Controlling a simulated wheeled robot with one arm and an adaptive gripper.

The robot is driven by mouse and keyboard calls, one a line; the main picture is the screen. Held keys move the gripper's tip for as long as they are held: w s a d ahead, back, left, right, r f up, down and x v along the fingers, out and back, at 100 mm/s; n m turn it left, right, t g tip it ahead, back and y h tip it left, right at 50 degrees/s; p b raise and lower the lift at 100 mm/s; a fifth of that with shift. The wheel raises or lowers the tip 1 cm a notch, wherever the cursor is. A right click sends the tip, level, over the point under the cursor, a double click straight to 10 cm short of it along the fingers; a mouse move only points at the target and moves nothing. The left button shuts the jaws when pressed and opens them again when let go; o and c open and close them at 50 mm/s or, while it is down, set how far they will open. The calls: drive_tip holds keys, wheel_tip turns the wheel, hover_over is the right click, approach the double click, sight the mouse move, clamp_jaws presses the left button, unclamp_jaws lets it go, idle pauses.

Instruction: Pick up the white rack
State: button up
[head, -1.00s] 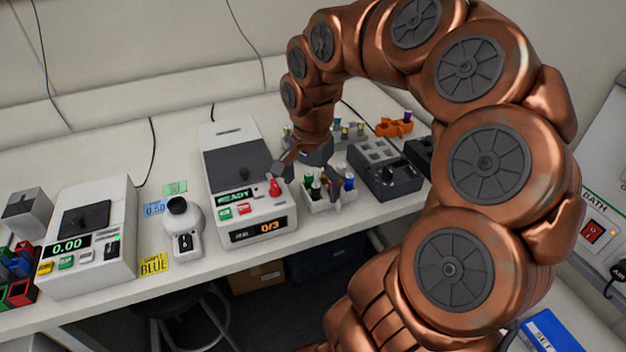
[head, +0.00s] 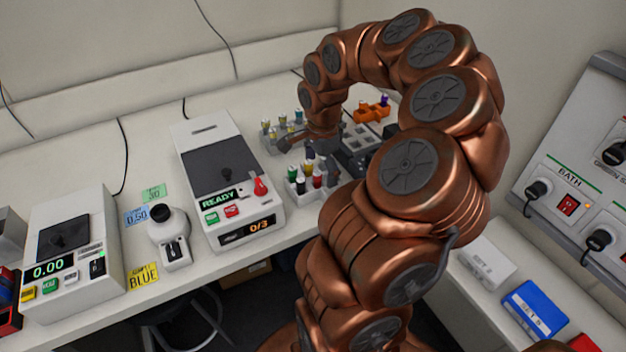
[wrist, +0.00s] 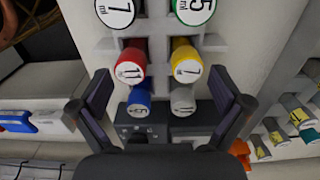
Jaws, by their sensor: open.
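The white rack (head: 303,194) stands on the bench, right of the READY machine, and holds several tubes with coloured caps. In the wrist view the rack (wrist: 158,56) fills the top middle, with red, yellow, blue, grey and green caps facing the camera.
Another tube rack (head: 268,135) stands behind. A dark block with square wells (head: 358,140) is close on the right, with an orange rack (head: 372,111) beyond. The READY machine (head: 222,180) is close on the left. The bench's front edge is near.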

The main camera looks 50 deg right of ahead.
drive_tip(key=shift+f+p, duration=0.3)
drive_tip(key=shift+f, duration=1.15)
drive_tip(key=shift+c, duration=0.2)
drive_tip(key=c, duration=1)
